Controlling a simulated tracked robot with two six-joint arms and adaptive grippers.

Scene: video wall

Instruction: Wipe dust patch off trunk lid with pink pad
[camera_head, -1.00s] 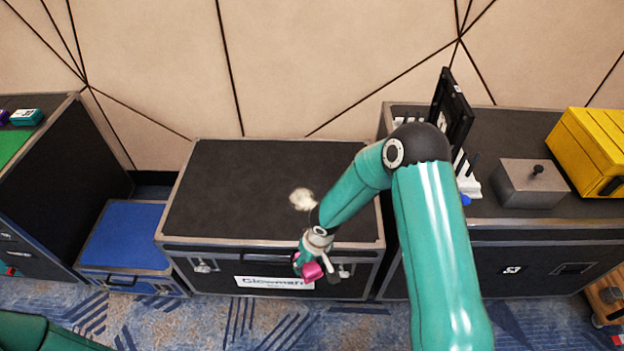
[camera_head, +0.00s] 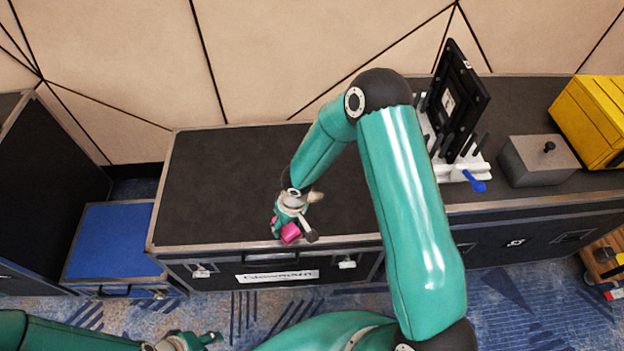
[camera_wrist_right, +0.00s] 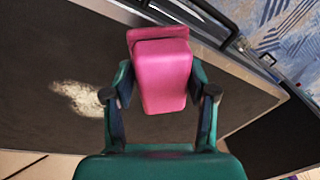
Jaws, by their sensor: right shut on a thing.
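The pink pad (camera_head: 290,233) is held in my right gripper (camera_head: 288,224) over the front edge of the black trunk lid (camera_head: 215,190). It also shows between the fingers in the right wrist view (camera_wrist_right: 162,75). Whether the pad touches the lid, I cannot tell. The pale dust patch (camera_head: 316,196) is just behind and to the right of the gripper in the head view, partly hidden by it. In the wrist view the patch (camera_wrist_right: 78,98) lies left of the fingers, apart from the pad. My left gripper (camera_head: 205,341) is low at the bottom edge, partly cut off.
A black framed panel on a white stand (camera_head: 458,100), a grey box (camera_head: 538,160) and a yellow case (camera_head: 595,120) stand on the case to the right. A low blue case (camera_head: 112,240) stands left of the trunk. The lid's left half is clear.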

